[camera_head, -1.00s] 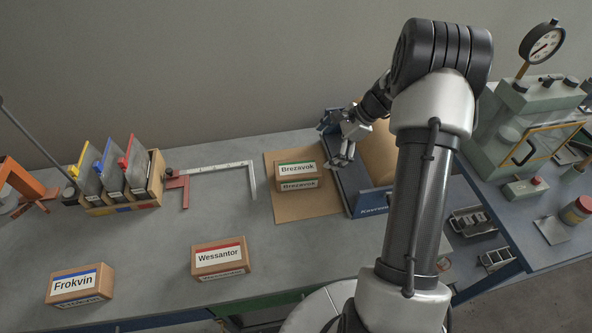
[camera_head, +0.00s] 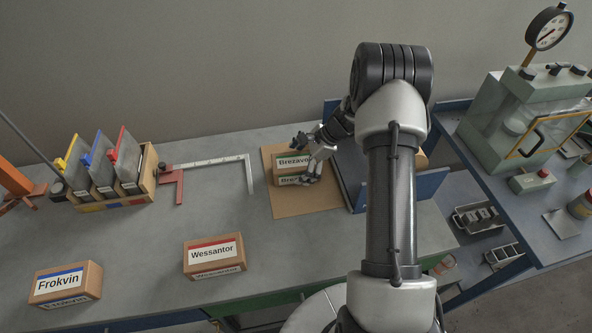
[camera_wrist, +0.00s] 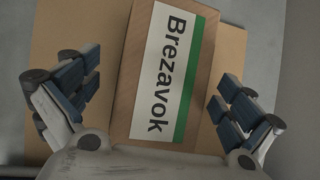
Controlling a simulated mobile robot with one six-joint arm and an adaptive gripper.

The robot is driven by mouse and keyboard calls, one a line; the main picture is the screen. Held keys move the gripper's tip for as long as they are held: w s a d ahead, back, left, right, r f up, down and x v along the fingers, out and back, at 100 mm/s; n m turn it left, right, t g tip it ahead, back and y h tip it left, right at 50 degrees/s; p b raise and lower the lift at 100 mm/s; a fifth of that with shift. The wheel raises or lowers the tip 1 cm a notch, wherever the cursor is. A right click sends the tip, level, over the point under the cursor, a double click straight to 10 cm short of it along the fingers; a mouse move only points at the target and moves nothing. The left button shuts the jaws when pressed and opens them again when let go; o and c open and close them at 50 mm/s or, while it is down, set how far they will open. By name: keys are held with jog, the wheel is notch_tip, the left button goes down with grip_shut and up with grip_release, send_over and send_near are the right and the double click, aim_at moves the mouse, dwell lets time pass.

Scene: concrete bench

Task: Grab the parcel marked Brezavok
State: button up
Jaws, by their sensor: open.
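The parcel marked Brezavok (camera_head: 288,169) is a small brown box with a white label and green stripe. It sits on a flat brown cardboard sheet (camera_head: 300,204) on the bench. In the wrist view the parcel (camera_wrist: 165,75) lies between the two blue-padded fingers, with a gap on each side. My gripper (camera_head: 307,159) is open at the parcel and hides the right part of its label in the head view. In the wrist view my gripper (camera_wrist: 158,95) holds nothing. Whether the fingertips are level with the parcel's sides I cannot tell.
The Wessantor parcel (camera_head: 214,256) and Frokvin parcel (camera_head: 66,284) stand at the front of the bench. A metal square (camera_head: 210,164) lies left of the sheet, beside a wooden rack (camera_head: 118,201) of plates. A blue-edged fixture (camera_head: 350,187) stands right of the sheet.

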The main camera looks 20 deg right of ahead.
jog(key=shift+x, duration=1)
jog(key=shift+r, duration=0.1)
jog(key=c, duration=1.6)
jog(key=shift+o, duration=0.2)
